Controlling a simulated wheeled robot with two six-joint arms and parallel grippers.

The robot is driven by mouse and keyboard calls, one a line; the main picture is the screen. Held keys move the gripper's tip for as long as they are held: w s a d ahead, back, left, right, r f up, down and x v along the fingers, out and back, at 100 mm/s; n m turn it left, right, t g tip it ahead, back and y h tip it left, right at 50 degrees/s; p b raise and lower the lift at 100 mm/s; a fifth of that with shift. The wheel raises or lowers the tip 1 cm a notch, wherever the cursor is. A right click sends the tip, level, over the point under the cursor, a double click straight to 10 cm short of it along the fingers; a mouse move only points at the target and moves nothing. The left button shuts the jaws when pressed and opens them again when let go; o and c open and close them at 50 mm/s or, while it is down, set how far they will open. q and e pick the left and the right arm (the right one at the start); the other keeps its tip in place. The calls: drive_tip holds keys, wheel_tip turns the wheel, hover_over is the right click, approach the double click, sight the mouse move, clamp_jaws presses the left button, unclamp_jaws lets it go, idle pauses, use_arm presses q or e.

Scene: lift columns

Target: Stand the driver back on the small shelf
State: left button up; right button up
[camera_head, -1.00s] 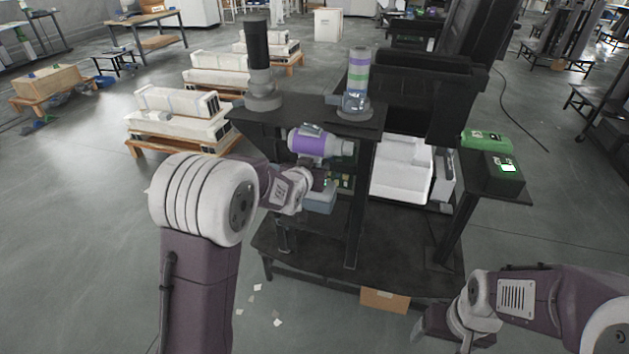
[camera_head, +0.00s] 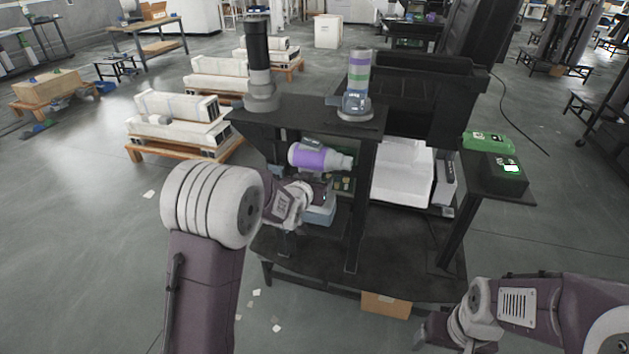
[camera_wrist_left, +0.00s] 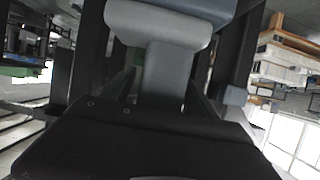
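The driver (camera_head: 311,158) is upright. Its purple and grey body lies level, with the nose to the right, and its blue-grey base (camera_head: 319,213) is below. My left gripper (camera_head: 322,188) is around the handle between them. In the left wrist view the grey handle (camera_wrist_left: 168,75) runs between the dark fingers. The small dark shelf (camera_head: 335,232) is inside the stand under its top plate, just below the base. I cannot tell whether base and shelf touch. My right gripper (camera_head: 430,328) is low at the right, away from the stand; its fingers are unclear.
The top plate (camera_head: 300,117) carries a black-and-grey cylinder (camera_head: 260,65) and a banded cylinder (camera_head: 359,75) above the driver. A dark post (camera_head: 362,215) stands close to the right. White blocks (camera_head: 400,175) and a green-and-black device (camera_head: 495,165) are farther right.

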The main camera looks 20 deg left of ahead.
use_arm(q)
drive_tip(key=shift+r, duration=0.2)
drive_tip(key=shift+s+r, duration=0.15)
drive_tip(key=shift+s, duration=0.1)
drive_tip(key=p+v, duration=0.3)
drive_tip(key=v, duration=0.8)
drive_tip(key=s+f+g, duration=0.6)
drive_tip(key=s+f, duration=0.1)
drive_tip(key=s, duration=0.4)
drive_tip(key=s+f+g, duration=0.6)
drive_tip(key=s+f, duration=0.1)
drive_tip(key=s, duration=0.4)
drive_tip(key=shift+n, duration=0.3)
wheel_tip(320, 180, up, 26)
drive_tip(key=p, duration=2.6)
